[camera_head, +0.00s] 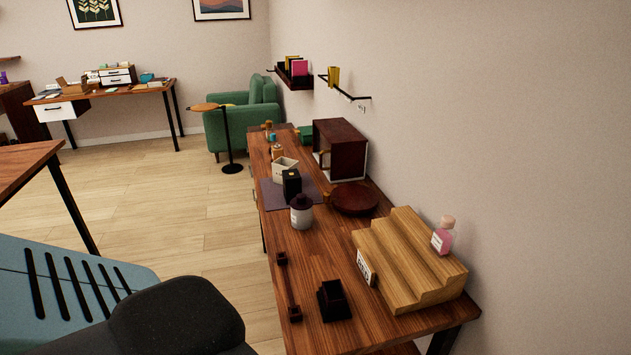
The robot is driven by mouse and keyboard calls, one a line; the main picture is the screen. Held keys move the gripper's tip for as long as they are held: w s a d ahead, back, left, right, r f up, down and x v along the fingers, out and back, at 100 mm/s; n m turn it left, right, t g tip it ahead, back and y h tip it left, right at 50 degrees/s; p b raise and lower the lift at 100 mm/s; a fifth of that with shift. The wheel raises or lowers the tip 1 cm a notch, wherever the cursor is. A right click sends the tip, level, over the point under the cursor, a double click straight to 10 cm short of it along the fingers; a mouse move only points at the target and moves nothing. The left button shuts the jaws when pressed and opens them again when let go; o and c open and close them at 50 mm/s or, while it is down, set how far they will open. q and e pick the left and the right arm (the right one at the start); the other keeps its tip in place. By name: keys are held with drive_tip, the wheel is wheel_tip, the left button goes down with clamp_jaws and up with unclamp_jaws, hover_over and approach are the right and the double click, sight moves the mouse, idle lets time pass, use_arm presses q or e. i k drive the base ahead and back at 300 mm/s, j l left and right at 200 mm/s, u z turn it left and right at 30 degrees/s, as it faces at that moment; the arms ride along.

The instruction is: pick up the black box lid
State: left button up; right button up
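A small upright black box (292,184) with a small gold piece on its top stands on the long wooden table, at the edge of a dark mat (271,196). Its lid cannot be told apart from its body at this size. A white jar with a dark top (301,214) stands just in front of it. A separate dark, open-looking block (333,301) sits nearer on the table. Neither of my grippers is in view.
The wooden table (318,262) runs along the right wall. A round dark-red thing (355,199), a dark-red cabinet (340,150) and a light open box (285,170) are near the black box.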

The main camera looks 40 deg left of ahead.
sight(292, 179)
drive_tip(key=j+z, duration=0.2)
drive_tip(key=j, duration=0.25)
drive_tip(key=j+z, duration=0.2)
drive_tip(key=j, duration=0.25)
drive_tip(key=k+j+z, duration=0.2)
drive_tip(key=j, duration=0.2)
drive_tip(key=j+z, duration=0.25)
drive_tip(key=j, duration=0.2)
drive_tip(key=k+j, duration=0.15)
drive_tip(key=j, duration=0.2)
drive_tip(key=k+j, duration=0.1)
drive_tip(key=j, duration=0.3)
drive_tip(key=k+j, duration=0.15)
drive_tip(key=j, duration=0.2)
drive_tip(key=k+j+z, duration=0.1)
drive_tip(key=j, duration=0.3)
drive_tip(key=k+j, duration=0.15)
drive_tip(key=j, duration=0.2)
drive_tip(key=k+j, duration=0.15)
drive_tip(key=j, duration=0.25)
drive_tip(key=k+j, duration=0.1)
drive_tip(key=j, duration=0.25)
